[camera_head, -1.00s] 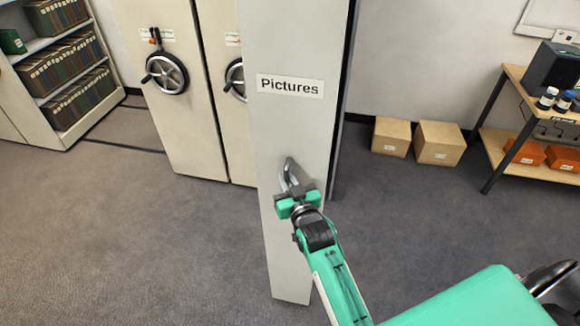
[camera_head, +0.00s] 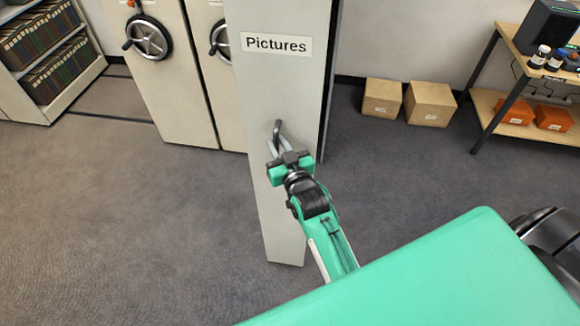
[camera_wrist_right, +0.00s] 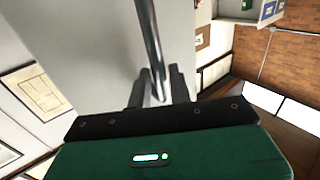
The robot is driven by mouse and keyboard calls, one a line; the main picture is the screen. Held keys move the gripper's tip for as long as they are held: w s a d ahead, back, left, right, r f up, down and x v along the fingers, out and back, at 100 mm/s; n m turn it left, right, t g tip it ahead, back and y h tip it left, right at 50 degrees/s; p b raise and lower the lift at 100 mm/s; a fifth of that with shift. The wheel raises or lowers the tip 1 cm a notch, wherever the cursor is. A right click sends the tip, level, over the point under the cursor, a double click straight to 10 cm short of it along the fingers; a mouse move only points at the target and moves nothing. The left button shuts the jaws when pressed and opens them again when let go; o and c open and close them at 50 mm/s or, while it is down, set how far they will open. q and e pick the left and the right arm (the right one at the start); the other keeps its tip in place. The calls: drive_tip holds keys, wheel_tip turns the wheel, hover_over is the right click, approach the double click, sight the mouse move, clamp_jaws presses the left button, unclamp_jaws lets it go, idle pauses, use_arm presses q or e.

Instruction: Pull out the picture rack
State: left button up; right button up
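The picture rack (camera_head: 267,90) is a tall, narrow, pale grey panel with a "Pictures" label (camera_head: 276,44). Its front stands further forward than the cabinets to its left. A curved metal handle (camera_head: 277,132) is on its front face. My right gripper (camera_head: 290,165) is at the handle's lower part. In the right wrist view the handle bar (camera_wrist_right: 149,38) runs down between the two dark fingers (camera_wrist_right: 158,90), which look closed around it. The exact contact is partly hidden. My left gripper is in neither view.
Cabinets with handwheels (camera_head: 148,37) stand left of the rack, and a bookshelf (camera_head: 45,62) is at far left. Two cardboard boxes (camera_head: 430,103) sit by the wall at right, beside a wooden table (camera_head: 552,75). The grey carpet (camera_head: 130,225) in front is clear.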

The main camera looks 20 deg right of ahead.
drive_tip(key=s+b, duration=0.4)
drive_tip(key=s, duration=0.8)
drive_tip(key=shift+a, duration=0.1)
